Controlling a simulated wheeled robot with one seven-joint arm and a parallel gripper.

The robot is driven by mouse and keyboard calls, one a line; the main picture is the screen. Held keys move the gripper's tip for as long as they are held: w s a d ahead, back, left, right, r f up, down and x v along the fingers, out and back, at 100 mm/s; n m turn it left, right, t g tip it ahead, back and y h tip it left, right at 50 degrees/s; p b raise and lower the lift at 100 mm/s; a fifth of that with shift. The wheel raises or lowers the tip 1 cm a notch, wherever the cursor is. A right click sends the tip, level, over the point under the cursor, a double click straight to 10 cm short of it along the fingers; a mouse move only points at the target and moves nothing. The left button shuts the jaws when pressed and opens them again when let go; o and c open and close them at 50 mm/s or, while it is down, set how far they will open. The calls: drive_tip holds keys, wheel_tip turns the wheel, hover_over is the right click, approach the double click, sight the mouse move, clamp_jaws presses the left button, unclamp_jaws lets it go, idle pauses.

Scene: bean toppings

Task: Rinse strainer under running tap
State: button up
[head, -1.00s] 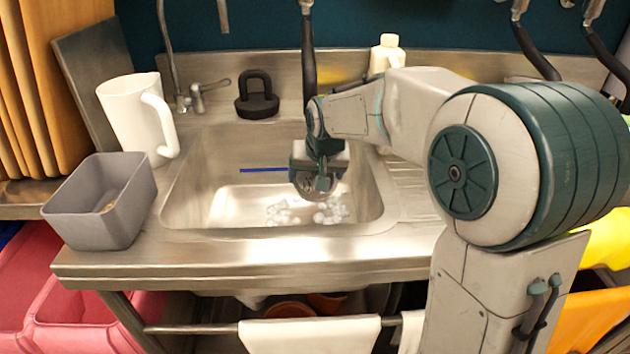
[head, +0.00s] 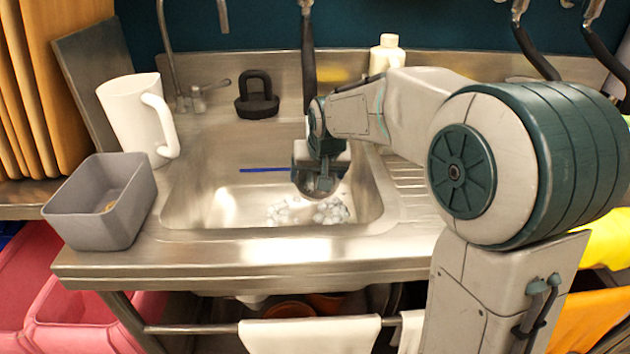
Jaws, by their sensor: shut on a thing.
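My gripper (head: 318,190) points down over the right part of the steel sink (head: 205,205), seen from behind the wrist. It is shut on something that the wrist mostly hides. A rounded greyish shape shows at the fingers, but I cannot tell for sure that it is the strainer. No other strainer is in clear view. The tap (head: 167,50) rises at the sink's back left, and its spout end (head: 223,16) hangs above the back of the basin. I see no water stream. The tap lever (head: 208,88) is beside its base.
Pale lumps (head: 300,212) lie in the basin below my gripper, near a thin blue strip (head: 264,170). A white pitcher (head: 130,115) and grey bin (head: 90,225) stand left. A black weight-like object (head: 257,108) and cream bottle (head: 386,50) stand behind. The basin's left is clear.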

drive_tip(key=shift+a, duration=0.2)
drive_tip(key=shift+s, duration=0.15)
drive_tip(key=s+d+b, duration=0.1)
drive_tip(key=s+d, duration=0.1)
drive_tip(key=s, duration=0.7)
drive_tip(key=shift+s+d+b, duration=0.3)
drive_tip(key=shift+b, duration=0.05)
drive_tip(key=shift+r, duration=0.15)
idle(0.4)
drive_tip(key=s+p+v, duration=0.1)
drive_tip(key=p+v, duration=0.2)
drive_tip(key=v, duration=0.3)
drive_tip(key=shift+d+f, duration=0.2)
drive_tip(key=shift+f, duration=0.1)
drive_tip(key=shift+s, duration=0.15)
